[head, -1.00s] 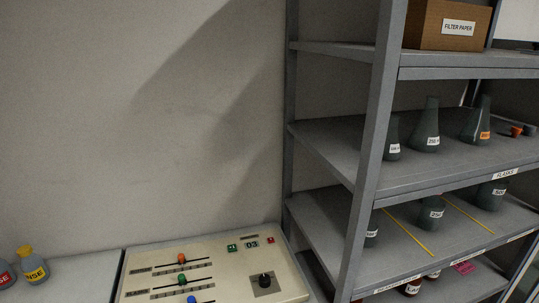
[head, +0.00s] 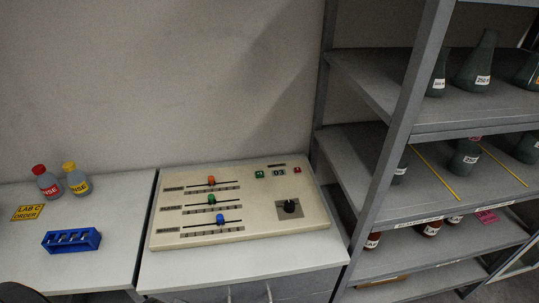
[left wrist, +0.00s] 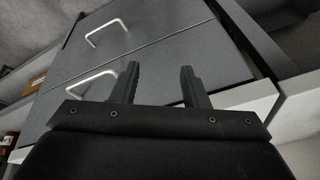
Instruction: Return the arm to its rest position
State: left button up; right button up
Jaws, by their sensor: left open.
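My left gripper (left wrist: 157,88) shows in the left wrist view with its two dark fingers apart and nothing between them. Beyond it are grey drawer fronts (left wrist: 150,60) with two pale handles.
A control panel (head: 245,232) with sliders and a knob lies on the bench. A blue rack (head: 71,240), a red-capped bottle (head: 46,184) and a yellow-capped bottle (head: 76,181) stand left. Grey shelving (head: 388,150) with flasks and bottles stands right. Bench before the bottles is partly clear.

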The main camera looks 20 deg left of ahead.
pick_arm(q)
notch_tip(320, 180, down, 14)
jog(key=r, duration=0.1)
jog(key=s+f+g+b, duration=0.1)
jog(key=s+f, duration=0.7)
jog(key=f, duration=0.3)
jog(key=s+f+g, duration=0.1)
jog(key=s+f, duration=0.8)
jog(key=f, duration=0.2)
jog(key=shift+d+h+b, duration=0.25)
jog(key=shift+h+b, duration=0.15)
